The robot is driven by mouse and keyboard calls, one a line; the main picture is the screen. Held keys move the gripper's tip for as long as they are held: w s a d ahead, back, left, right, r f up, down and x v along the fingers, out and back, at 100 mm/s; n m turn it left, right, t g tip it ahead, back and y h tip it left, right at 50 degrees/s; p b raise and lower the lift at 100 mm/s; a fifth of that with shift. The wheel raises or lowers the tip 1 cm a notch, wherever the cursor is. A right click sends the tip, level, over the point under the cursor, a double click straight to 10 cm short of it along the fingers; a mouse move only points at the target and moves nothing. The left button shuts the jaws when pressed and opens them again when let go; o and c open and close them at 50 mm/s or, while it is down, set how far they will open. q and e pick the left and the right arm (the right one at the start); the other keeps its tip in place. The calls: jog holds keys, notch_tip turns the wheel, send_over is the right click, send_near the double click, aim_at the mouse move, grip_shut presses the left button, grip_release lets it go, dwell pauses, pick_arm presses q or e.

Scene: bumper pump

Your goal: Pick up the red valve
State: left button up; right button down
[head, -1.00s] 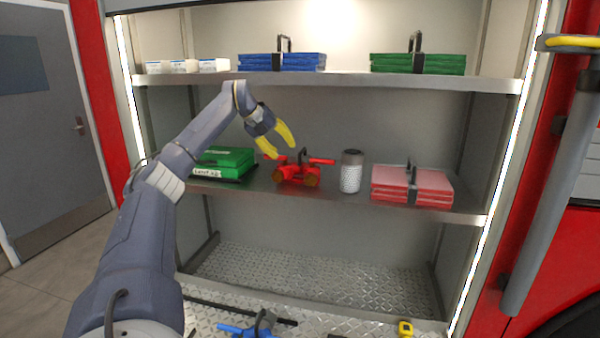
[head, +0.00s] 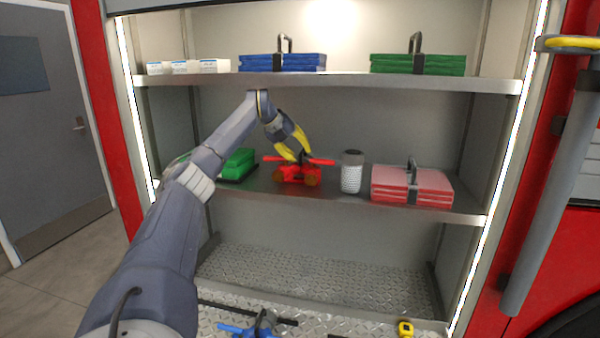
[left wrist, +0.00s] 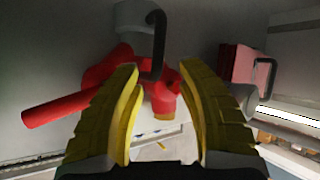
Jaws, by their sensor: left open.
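The red valve (head: 298,172) stands on the middle shelf, between the green case and a white canister. It has red side arms and a dark handle on top. My left gripper (head: 297,154) is open, with yellow fingers just above and at the valve's top in the head view. In the left wrist view the valve (left wrist: 95,88) shows just beyond and partly behind the open fingers (left wrist: 158,90), its dark handle (left wrist: 158,45) upright between them. I cannot tell whether the fingers touch it. My right gripper is not in view.
On the middle shelf (head: 345,202), a white canister (head: 351,172) stands close right of the valve, with a red stack (head: 412,186) beyond. A green case (head: 238,164) is left, partly behind my arm. The upper shelf (head: 340,83) overhangs. A blue valve-like item (head: 245,331) lies below.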

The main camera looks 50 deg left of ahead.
pick_arm(q)
jog(key=shift+w+d+f, duration=0.1)
jog(key=shift+w+f, duration=0.2)
jog(key=shift+f, duration=0.45)
jog(key=shift+c, duration=0.2)
jog(key=shift+f, duration=0.1)
jog(key=c, duration=0.6)
jog(key=shift+w, duration=0.15)
jog(key=shift+c, duration=1.2)
grip_shut()
jog(key=shift+r, duration=0.2)
jog(key=shift+r, duration=0.25)
